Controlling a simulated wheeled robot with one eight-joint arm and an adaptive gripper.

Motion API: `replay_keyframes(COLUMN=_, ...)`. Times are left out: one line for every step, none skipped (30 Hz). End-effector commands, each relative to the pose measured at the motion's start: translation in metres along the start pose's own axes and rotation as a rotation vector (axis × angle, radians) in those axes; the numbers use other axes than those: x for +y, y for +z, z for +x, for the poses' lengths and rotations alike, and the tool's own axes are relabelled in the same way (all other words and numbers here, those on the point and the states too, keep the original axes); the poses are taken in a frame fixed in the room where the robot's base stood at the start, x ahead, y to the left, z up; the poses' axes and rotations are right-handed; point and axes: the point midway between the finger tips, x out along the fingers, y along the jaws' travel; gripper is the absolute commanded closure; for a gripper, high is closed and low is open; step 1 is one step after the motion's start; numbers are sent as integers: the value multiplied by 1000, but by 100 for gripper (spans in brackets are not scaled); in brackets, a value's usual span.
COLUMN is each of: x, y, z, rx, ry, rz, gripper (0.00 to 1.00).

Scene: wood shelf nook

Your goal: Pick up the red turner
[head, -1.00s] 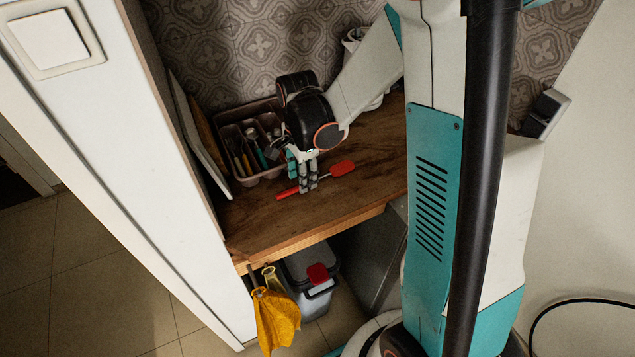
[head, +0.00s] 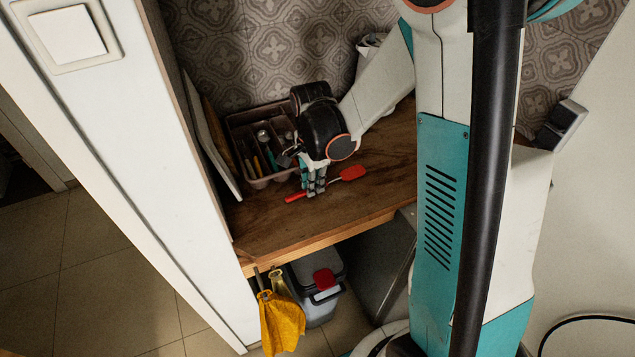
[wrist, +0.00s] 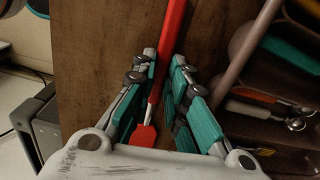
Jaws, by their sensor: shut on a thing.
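The red turner (head: 352,173) lies on the wooden shelf, with its red head to the right and its red handle to the left. My gripper (head: 315,188) reaches down over its middle, between head and handle. In the wrist view, the red handle (wrist: 172,45) runs up between the fingers of my gripper (wrist: 165,75), and the red head shows nearer the palm. My gripper is shut on the turner. The turner appears to be at shelf height; any gap under it cannot be told.
A utensil tray (head: 262,183) with several tools stands close to the left of my gripper. A white board (head: 212,150) leans at the left wall. Bare shelf (head: 270,230) lies in front. A yellow cloth (head: 282,325) hangs below the shelf edge.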

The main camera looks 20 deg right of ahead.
Motion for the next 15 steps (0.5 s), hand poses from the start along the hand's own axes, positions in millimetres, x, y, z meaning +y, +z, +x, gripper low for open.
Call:
replay_keyframes(x=0, y=0, z=-4, rx=0, ry=0, rz=0, gripper=100)
replay_keyframes(x=0, y=0, z=-6, rx=0, ry=0, rz=0, gripper=100)
replay_keyframes(x=0, y=0, z=-10, rx=0, ry=0, rz=0, gripper=100)
replay_keyframes(x=0, y=0, z=-13, rx=0, ry=0, rz=0, gripper=100)
replay_keyframes(x=0, y=0, z=-17, rx=0, ry=0, rz=0, gripper=100)
replay_keyframes(x=0, y=0, z=-24, rx=0, ry=0, rz=0, gripper=100)
replay_keyframes(x=0, y=0, z=-29, rx=0, ry=0, rz=0, gripper=100)
replay_keyframes(x=0, y=0, z=-35, rx=0, ry=0, rz=0, gripper=100)
replay_keyframes(x=0, y=0, z=-44, rx=0, ry=0, rz=0, gripper=100)
replay_keyframes(x=0, y=0, z=-51, rx=0, ry=0, rz=0, gripper=100)
replay_keyframes(x=0, y=0, z=-59, rx=0, ry=0, rz=0, gripper=100)
replay_keyframes(x=0, y=0, z=-70, rx=0, ry=0, rz=0, gripper=100)
replay_keyframes(x=1, y=0, z=-79, rx=0, ry=0, rz=0, gripper=100)
replay_keyframes(x=0, y=0, z=-88, rx=0, ry=0, rz=0, gripper=100)
replay_keyframes(x=1, y=0, z=-100, rx=0, ry=0, rz=0, gripper=100)
